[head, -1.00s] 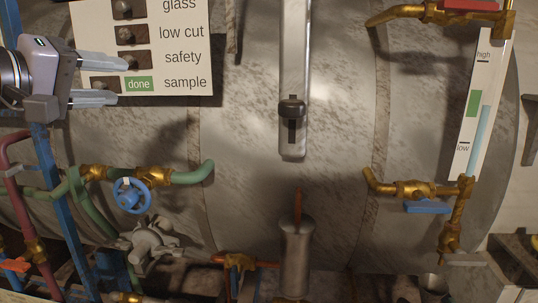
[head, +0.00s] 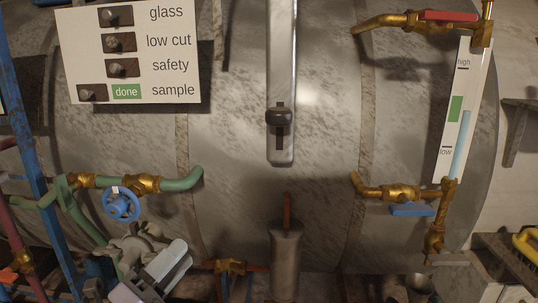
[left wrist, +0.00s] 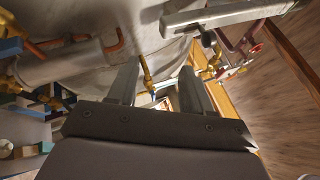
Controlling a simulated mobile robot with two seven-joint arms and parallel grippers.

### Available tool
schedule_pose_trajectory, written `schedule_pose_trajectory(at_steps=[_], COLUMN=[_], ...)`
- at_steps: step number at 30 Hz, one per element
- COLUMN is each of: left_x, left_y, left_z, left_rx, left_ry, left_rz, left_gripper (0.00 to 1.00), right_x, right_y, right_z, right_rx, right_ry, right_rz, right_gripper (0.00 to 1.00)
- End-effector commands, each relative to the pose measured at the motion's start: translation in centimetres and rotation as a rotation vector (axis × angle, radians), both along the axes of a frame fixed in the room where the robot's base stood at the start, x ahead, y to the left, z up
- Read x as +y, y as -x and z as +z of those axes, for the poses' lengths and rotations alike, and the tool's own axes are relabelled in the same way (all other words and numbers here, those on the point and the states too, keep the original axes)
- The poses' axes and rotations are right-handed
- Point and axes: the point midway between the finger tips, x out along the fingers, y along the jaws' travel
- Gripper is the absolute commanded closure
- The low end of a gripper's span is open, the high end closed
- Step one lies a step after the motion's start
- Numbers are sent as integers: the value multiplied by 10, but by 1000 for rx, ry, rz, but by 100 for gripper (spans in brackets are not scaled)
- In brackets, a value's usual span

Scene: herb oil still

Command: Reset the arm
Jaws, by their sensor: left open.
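My left gripper (head: 160,272) is low at the left in the head view, just below and in front of a grey cast fitting (head: 132,246). In the left wrist view its two fingers (left wrist: 160,84) stand apart with nothing held between them. Pipework and part of the tank show beyond the fingers there. I cannot tell whether the gripper touches the fitting. My right gripper is in neither view.
The large mottled tank (head: 235,130) fills the background. Near my left gripper are a blue handwheel (head: 121,205), green pipe (head: 182,182) and a blue post (head: 28,130). A label panel (head: 130,50) reads "done" beside sample. A level gauge (head: 463,110) stands right.

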Motion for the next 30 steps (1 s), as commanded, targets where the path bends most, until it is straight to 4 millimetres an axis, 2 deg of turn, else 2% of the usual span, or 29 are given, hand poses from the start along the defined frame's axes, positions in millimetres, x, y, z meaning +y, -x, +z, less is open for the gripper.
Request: schedule_pose_trajectory(at_steps=[1, 5, 8, 9, 12, 15, 18, 21, 24, 30], left_x=[6, 23, 34, 37, 42, 44, 43, 42, 42, 41], left_y=[5, 24, 50, 64, 104, 143, 174, 192, 198, 197], left_z=[-28, -97, -154, -177, -229, -268, -293, -306, -310, -310], left_rx=[141, 477, 727, 823, 1038, 1202, 1309, 1364, 1383, 1382], left_ry=[130, 467, 726, 830, 1077, 1280, 1425, 1506, 1537, 1536], left_rz=[18, 84, 163, 200, 304, 406, 485, 533, 549, 548], left_gripper=[50, 50, 50, 50, 50, 50, 50, 50, 50, 50], right_x=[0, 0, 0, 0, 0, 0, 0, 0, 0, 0], right_y=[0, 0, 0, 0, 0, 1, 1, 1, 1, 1], right_z=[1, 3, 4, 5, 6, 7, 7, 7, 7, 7], right_rx=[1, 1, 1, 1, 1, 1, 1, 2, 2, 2], right_ry=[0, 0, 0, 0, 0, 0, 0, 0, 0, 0], right_rz=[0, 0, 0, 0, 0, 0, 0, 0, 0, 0], right_gripper=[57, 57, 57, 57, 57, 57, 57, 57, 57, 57])
